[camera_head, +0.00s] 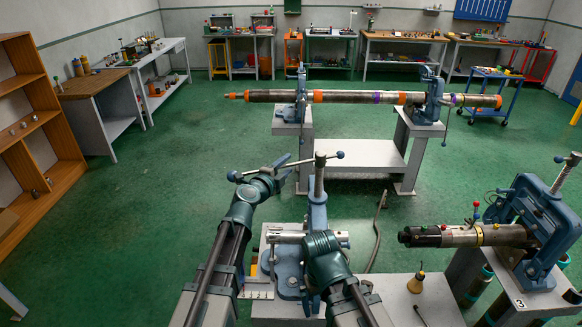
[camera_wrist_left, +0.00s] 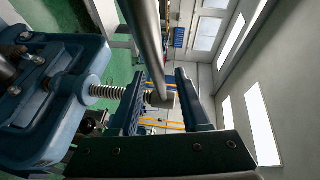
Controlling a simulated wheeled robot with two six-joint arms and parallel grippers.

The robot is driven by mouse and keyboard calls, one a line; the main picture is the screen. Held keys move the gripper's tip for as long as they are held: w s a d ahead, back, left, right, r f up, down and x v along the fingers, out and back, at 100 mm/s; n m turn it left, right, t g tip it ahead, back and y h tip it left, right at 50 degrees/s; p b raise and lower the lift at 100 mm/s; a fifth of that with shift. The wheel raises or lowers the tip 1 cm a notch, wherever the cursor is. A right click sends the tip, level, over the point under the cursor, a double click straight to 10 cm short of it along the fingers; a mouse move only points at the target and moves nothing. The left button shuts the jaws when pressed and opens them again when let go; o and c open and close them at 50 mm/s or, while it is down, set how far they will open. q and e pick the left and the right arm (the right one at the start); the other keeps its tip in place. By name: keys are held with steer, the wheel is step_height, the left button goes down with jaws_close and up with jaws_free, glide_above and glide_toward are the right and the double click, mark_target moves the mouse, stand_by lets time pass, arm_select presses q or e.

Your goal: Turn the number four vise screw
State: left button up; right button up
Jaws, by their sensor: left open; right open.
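The nearest vise (camera_head: 318,215) is blue, with an upright grey screw (camera_head: 319,172) and a handle bar (camera_head: 337,155) through its top with ball ends. I can read no number on it. In the left wrist view, the threaded screw (camera_wrist_left: 105,91) runs out of the blue vise body (camera_wrist_left: 45,105). My left gripper (camera_head: 280,167) is open at the left part of the handle bar. In the left wrist view, the grey bar (camera_wrist_left: 150,45) runs between the two spread fingers (camera_wrist_left: 160,85). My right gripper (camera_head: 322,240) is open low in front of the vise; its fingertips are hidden.
A silver pipe (camera_head: 283,237) lies across the nearest vise. Another blue vise (camera_head: 540,225) at the right, marked 3, holds a dark pipe (camera_head: 470,236). A long pipe (camera_head: 350,97) rests in two vises behind. A small brass-coloured can (camera_head: 416,283) stands on the bench.

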arm_select(q)
steer(key=shift+c, duration=0.4)
jaws_close()
stand_by(1.1)
